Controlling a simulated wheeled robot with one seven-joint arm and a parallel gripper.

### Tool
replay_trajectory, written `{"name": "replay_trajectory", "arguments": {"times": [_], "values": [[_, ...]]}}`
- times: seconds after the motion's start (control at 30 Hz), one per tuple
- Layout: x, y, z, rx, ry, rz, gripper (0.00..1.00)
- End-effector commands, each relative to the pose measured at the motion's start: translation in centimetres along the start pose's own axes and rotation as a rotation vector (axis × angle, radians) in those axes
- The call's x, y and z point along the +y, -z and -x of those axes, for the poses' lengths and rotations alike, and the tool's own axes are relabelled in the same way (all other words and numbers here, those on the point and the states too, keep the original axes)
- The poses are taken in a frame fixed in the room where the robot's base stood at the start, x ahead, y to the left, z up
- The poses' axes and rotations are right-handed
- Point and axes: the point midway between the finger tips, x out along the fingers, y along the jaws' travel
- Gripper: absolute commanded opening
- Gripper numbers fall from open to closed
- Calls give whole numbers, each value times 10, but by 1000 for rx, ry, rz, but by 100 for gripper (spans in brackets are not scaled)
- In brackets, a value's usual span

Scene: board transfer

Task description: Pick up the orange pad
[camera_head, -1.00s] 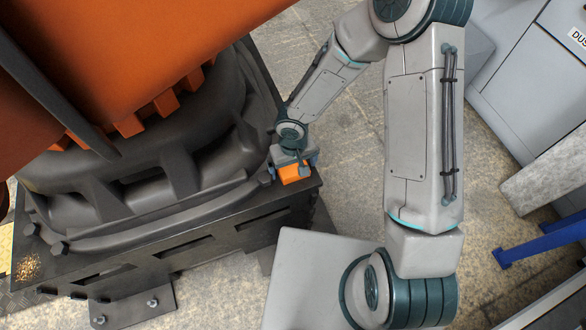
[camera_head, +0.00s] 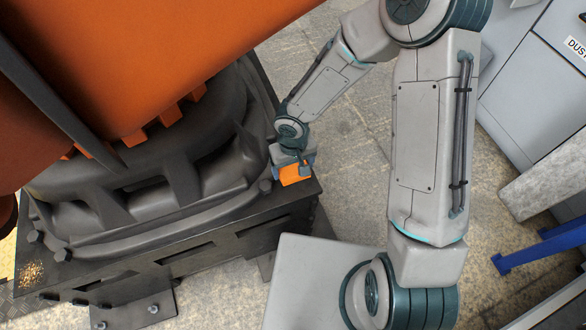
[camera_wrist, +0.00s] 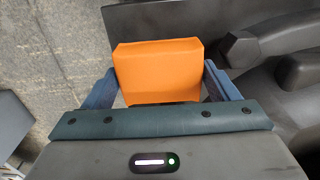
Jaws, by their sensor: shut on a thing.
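The orange pad (camera_head: 296,175) is a small block at the near right corner of the dark machine base (camera_head: 215,240). In the wrist view the orange pad (camera_wrist: 158,70) sits between the two blue fingers of my gripper (camera_wrist: 160,85), one finger on each side. My gripper (camera_head: 293,168) is shut on the pad, pointing down at it in the head view. The pad's lower part is hidden in the wrist view, so I cannot tell whether it touches the base.
A large orange and dark machine (camera_head: 150,60) fills the left, close to my gripper. Grey cabinets (camera_head: 535,70) and a blue bar (camera_head: 530,250) are at the right. Stone floor (camera_head: 350,190) lies open between.

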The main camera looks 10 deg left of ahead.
Motion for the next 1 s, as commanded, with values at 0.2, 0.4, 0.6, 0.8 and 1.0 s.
{"name": "replay_trajectory", "arguments": {"times": [0.2,0.4,0.6,0.8,1.0], "values": [[40,-23,29,0,-3,-7,56],[70,-41,50,1,-1,-5,56],[89,-52,62,0,-1,-3,56],[98,-59,68,-1,0,-2,56],[100,-60,69,-1,0,0,56]]}}
